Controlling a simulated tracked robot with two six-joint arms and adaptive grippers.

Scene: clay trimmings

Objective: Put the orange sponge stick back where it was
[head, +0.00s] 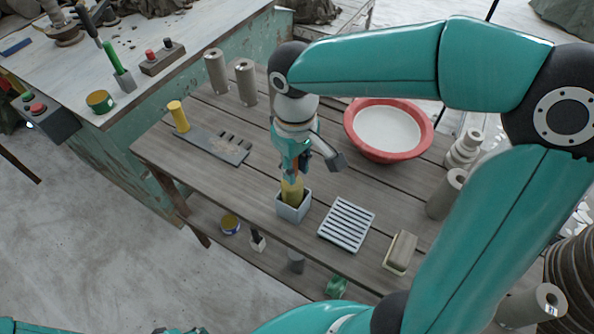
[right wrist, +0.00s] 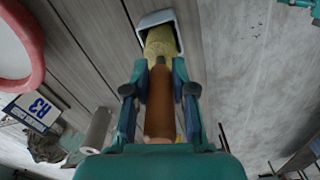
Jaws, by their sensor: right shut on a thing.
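My right gripper (head: 292,172) points down over the grey square holder (head: 293,212) near the front edge of the wooden table. It is shut on the sponge stick; in the right wrist view the brown-orange handle (right wrist: 160,108) lies between the two fingers (right wrist: 160,92). The stick's yellowish sponge end (right wrist: 160,42) reaches into the mouth of the holder, whose pale rim (right wrist: 152,18) shows beyond it. In the head view the stick (head: 292,188) looks roughly upright, its lower end hidden inside the holder. Whether it touches the bottom cannot be seen. My left gripper is not in view.
A slatted white rack (head: 346,224) stands right of the holder, with a block-shaped brush (head: 401,250) beyond. A red basin (head: 420,143) of whitish liquid is behind. A grey board (head: 205,146) with a yellow cylinder (head: 178,116) lies left. Bare table separates board and holder.

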